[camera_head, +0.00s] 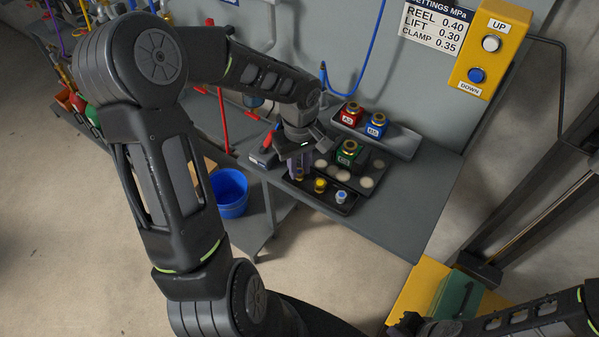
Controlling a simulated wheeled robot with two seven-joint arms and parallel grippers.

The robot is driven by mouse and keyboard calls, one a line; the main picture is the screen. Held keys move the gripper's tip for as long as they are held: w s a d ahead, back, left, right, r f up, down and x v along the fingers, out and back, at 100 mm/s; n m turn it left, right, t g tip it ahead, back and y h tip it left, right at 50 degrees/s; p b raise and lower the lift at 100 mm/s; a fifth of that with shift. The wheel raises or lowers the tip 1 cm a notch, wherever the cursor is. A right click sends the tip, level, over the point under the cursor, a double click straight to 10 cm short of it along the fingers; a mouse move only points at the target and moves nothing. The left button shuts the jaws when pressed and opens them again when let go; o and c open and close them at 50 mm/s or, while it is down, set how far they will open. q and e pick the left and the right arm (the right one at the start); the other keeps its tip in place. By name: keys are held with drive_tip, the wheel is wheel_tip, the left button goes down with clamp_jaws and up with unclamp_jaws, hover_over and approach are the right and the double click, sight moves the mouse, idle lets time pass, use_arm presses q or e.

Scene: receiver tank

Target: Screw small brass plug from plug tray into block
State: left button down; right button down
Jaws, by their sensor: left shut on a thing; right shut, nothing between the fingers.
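My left gripper (299,176) points down over the left end of the black plug tray (346,212). It is shut on a small brass-coloured piece, apparently the small brass plug, mostly hidden between the fingers. A larger brass plug (320,185) and a blue-and-white plug (341,197) stand in the tray to its right. A red block (350,114) and a blue block (376,125) stand further back. My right gripper (408,325) is shut and empty at the bottom edge, far from the blocks.
The red and blue blocks stand on a grey tray (405,145). Pale round spots lie around the green block. The bench's right side (425,190) is clear. A blue bucket (229,190) stands left of the bench. A yellow UP/DOWN button box (489,45) hangs upper right.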

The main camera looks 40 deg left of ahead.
sight(300, 171)
use_arm(q)
drive_tip(key=shift+r+p, duration=2)
drive_tip(key=shift+r, duration=1.05)
